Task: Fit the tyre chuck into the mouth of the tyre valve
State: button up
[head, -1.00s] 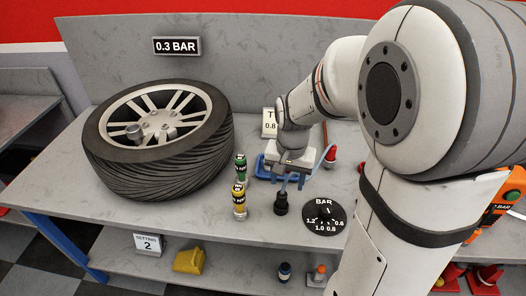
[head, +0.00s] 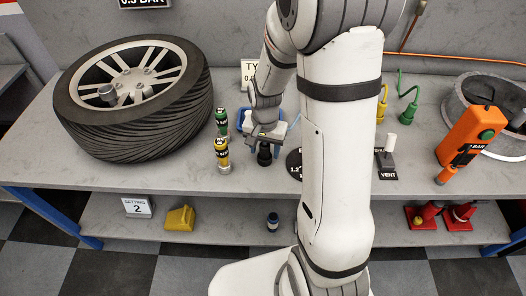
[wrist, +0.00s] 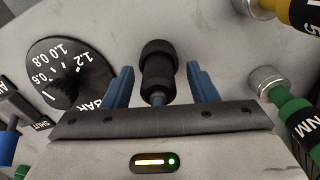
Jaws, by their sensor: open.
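The tyre (head: 140,115) lies on its side at the left of the bench, its silver spoked rim facing up. A short grey cylinder (head: 108,93), which looks like the valve, stands on the rim; its mouth is too small to make out. The black chuck (head: 264,156) stands on the bench right of the tyre. My gripper (head: 265,137) is over it, pointing down. In the wrist view the blue fingers are open, one on each side of the chuck (wrist: 158,72), with gaps on both sides.
Green (head: 221,122) and yellow (head: 222,155) labelled cylinders stand close left of my gripper. A black BAR dial (wrist: 68,72) lies on its other side. An orange BAR device (head: 470,142) and a VENT lever (head: 388,158) are farther right. Bare bench lies before the tyre.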

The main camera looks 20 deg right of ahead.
jog(key=c, duration=1.1)
jog(key=shift+r, duration=0.1)
